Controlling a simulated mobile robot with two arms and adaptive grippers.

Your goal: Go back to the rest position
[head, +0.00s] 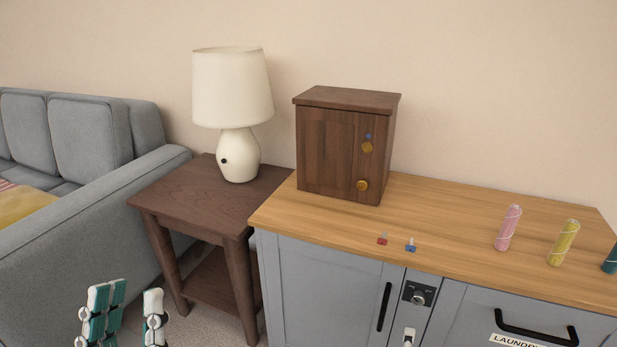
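My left gripper (130,318) is at the bottom left of the head view, pointing up. Its white and teal fingers stand apart with a gap between them, and nothing shows in the gap. It is in front of the dark side table and clear of the furniture. Only its fingers show; the rest is below the frame. My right gripper is not in the head view.
A wooden cabinet (335,155), red and blue small items (382,239) and several coloured tubes (508,227) stand on the grey counter's wooden top (440,215). A lamp (235,90) stands on the side table (165,195). A grey sofa (90,220) is left.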

